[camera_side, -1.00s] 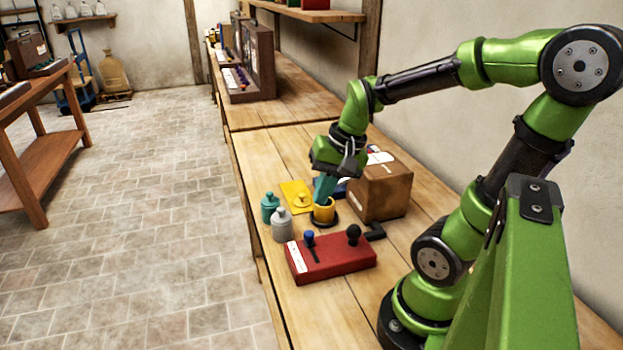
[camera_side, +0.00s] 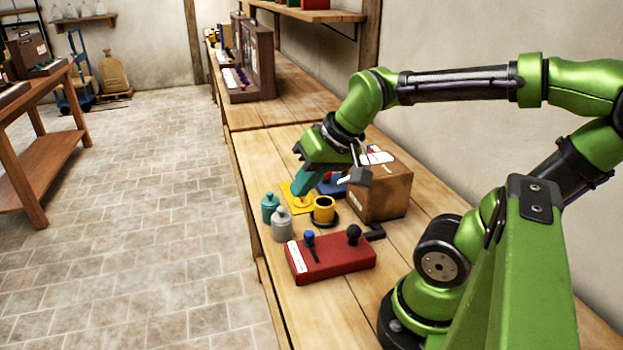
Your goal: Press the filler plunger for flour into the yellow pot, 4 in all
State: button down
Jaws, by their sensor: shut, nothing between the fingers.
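The yellow pot (camera_side: 323,213) stands upright on a dark round base in front of the brown box (camera_side: 384,195). Its dark open top shows; its contents cannot be made out. A red box (camera_side: 333,261) in front carries a blue knob (camera_side: 309,238) and a black knob (camera_side: 353,234). I cannot tell which part is the flour plunger. My gripper (camera_side: 298,191), with teal fingers, is shut and empty. It is above the yellow card, up and left of the pot in the picture, apart from the pot.
A teal jar (camera_side: 270,208) and a grey jar (camera_side: 282,226) stand left of the pot. The yellow card (camera_side: 296,204) and a blue item (camera_side: 332,188) lie behind it, partly hidden by my gripper. A black bracket (camera_side: 375,231) is at right.

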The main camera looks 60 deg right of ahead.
jog(key=d+f+m+g, duration=0.2)
jog(key=d+m+g, duration=0.2)
jog(key=d+m, duration=0.55)
jog(key=r+m+g, duration=0.2)
jog(key=m+g, duration=0.2)
jog(key=m, duration=0.8)
send_over(353, 225)
jog(key=w+d, duration=0.2)
jog(key=shift+a+f+n, duration=0.1)
jog(key=shift+a+n, duration=0.15)
jog(key=f, duration=0.4)
jog(key=s+a+f, duration=0.1)
jog(key=f, duration=0.8)
jog(key=shift+s+a+f, duration=0.25)
jog(key=shift+s+f, duration=0.05)
jog(key=shift+s, duration=0.1)
jog(key=shift+f, duration=0.15)
jog(key=shift+s+f, duration=0.1)
jog(key=shift+f, duration=0.95)
